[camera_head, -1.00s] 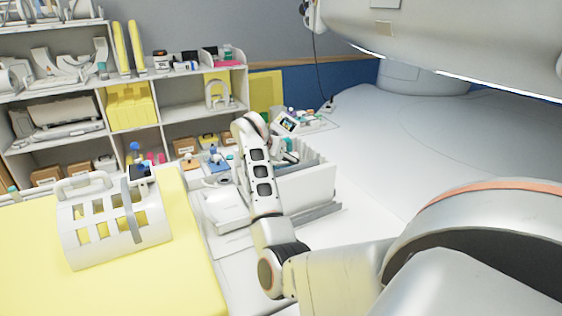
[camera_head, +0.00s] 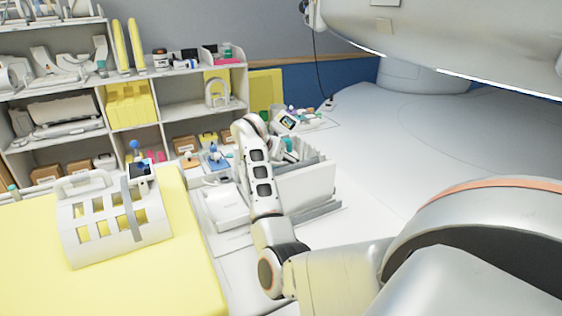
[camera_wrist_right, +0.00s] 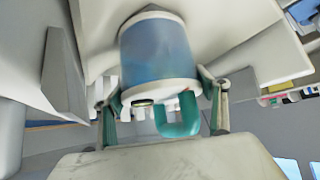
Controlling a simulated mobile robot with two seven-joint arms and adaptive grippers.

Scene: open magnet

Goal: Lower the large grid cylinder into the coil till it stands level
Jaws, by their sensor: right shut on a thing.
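The large cylinder (camera_wrist_right: 160,50), blue and translucent with white end caps, is in the right wrist view. Its teal U-shaped handle (camera_wrist_right: 180,115) points toward my wrist. My right gripper (camera_wrist_right: 162,105) has a finger on each side of the handle and is shut on it. I cannot make out the grid inside. The coil (camera_head: 112,222), a white half-round cage with window openings and a grey strap, lies on the yellow bed, left in the head view. It is well apart from my right arm, whose own links hide the gripper there. My left gripper is not in view.
A white divided crate (camera_head: 306,187) stands beside my right arm on the white counter. The yellow bed (camera_head: 150,285) has clear room in front of the coil. Loaded shelves (camera_head: 160,103) stand behind, and a large white machine body (camera_head: 460,45) overhangs the upper right.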

